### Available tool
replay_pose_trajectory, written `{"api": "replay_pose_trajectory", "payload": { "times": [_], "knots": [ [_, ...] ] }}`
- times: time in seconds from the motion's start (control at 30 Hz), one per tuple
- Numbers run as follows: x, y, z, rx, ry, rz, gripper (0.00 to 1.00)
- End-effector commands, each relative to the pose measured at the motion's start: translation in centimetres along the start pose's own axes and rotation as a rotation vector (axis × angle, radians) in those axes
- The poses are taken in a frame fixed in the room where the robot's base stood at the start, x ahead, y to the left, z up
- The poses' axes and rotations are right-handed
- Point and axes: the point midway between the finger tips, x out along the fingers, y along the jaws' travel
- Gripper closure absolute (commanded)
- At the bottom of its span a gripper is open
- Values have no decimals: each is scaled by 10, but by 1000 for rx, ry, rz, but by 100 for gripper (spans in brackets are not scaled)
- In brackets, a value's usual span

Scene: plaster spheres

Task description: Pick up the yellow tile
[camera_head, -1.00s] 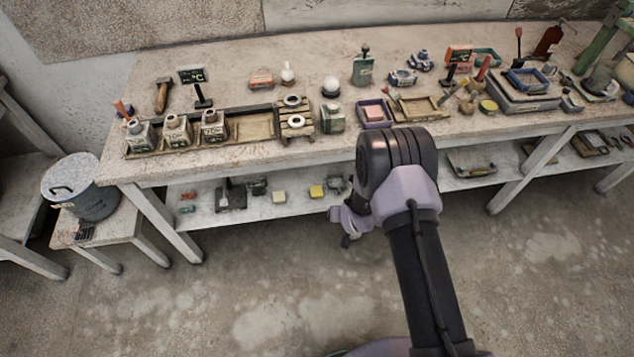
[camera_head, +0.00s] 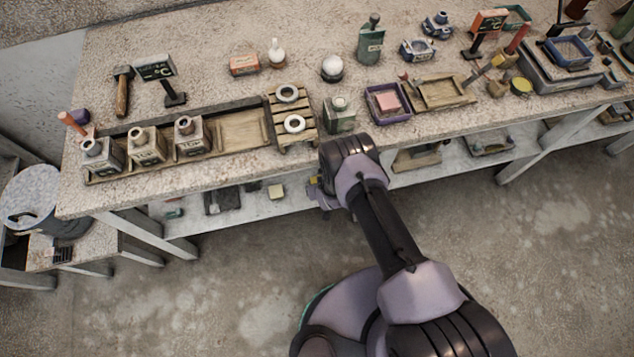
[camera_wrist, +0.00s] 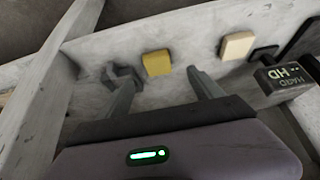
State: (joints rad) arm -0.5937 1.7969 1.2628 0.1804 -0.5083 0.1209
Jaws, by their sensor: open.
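The yellow tile (camera_wrist: 157,63) lies on the lower shelf of the bench. In the wrist view it is just beyond my gripper (camera_wrist: 160,85), between the lines of the two fingers and nearer the middle. My gripper is open, with nothing between its fingers. In the head view my gripper (camera_head: 318,192) reaches in at the lower shelf under the bench top and is mostly hidden by my arm. Only a small yellow patch of the tile (camera_head: 313,181) shows there beside it.
A paler cream block (camera_wrist: 236,46) lies right of the tile, with a dark labelled object (camera_wrist: 290,75) farther right. A grey wrench-like object (camera_wrist: 122,75) is close by the left finger. The bench top (camera_head: 215,85) overhangs the shelf, and a bench leg (camera_wrist: 45,110) stands at left.

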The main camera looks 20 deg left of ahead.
Motion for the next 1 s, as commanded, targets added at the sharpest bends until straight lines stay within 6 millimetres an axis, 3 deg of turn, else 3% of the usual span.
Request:
{"api": "replay_pose_trajectory", "payload": {
  "times": [0.03, 0.27, 0.43, 0.73, 1.0],
  "knots": [
    [19, 0, 3, 1, 2, 0, 25],
    [50, 1, 1, 0, 1, 0, 25],
    [85, 5, -2, -1, 0, 0, 25],
    [91, 5, -6, 0, 0, 0, 25],
    [91, 5, -6, 0, 0, 0, 76]
  ]
}}
